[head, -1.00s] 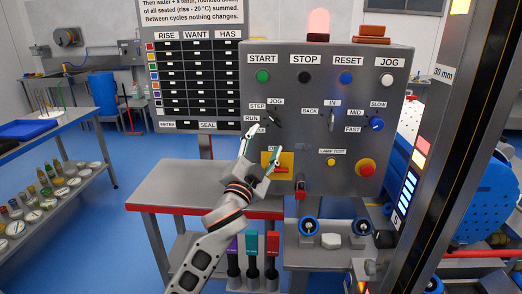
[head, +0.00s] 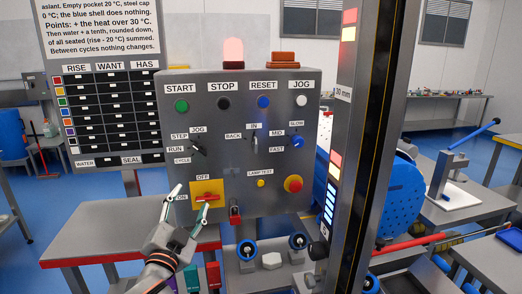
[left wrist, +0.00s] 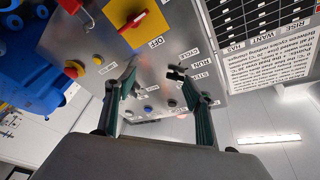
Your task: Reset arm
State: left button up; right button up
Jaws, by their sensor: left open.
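A grey control panel (head: 225,150) stands ahead with green START (head: 181,105), black STOP (head: 223,103), blue RESET (head: 263,102) and white JOG (head: 302,101) buttons. A mode selector (head: 198,151) marked JOG, STEP, RUN and CYCLE sits below START. Lower is a yellow plate (head: 207,186) with a red switch handle, marked ON and OFF. My left gripper (head: 190,196) is open and empty in front of the panel's lower left. One finger overlaps the yellow plate in the head view; contact is unclear. The left wrist view shows both fingers apart (left wrist: 152,82), with the selector (left wrist: 175,73) beyond. My right gripper is out of view.
A red lamp (head: 233,52) glows on top of the panel. A red emergency knob (head: 293,184) is at lower right. A red-edged table (head: 90,243) stands at left below the panel. A dark post (head: 358,140) rises close on the right.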

pick_arm(q)
jog(key=s+f+n+g, duration=0.15)
jog(key=s+f, duration=0.25)
jog(key=f, duration=0.5)
jog(key=s+f+g+h, duration=0.15)
jog(key=s+f, duration=0.25)
jog(key=f, duration=0.5)
jog(key=s+f+n+g, duration=0.15)
jog(key=s+f, duration=0.25)
jog(key=f, duration=0.5)
jog(key=s+f+n+g, duration=0.2)
jog(key=s+f+g, duration=0.3)
jog(key=s+f, duration=1.1)
jog(key=s, duration=0.3)
jog(key=shift+s+d+f, duration=0.15)
jog(key=shift+s+f, duration=0.05)
jog(key=shift+s, duration=0.05)
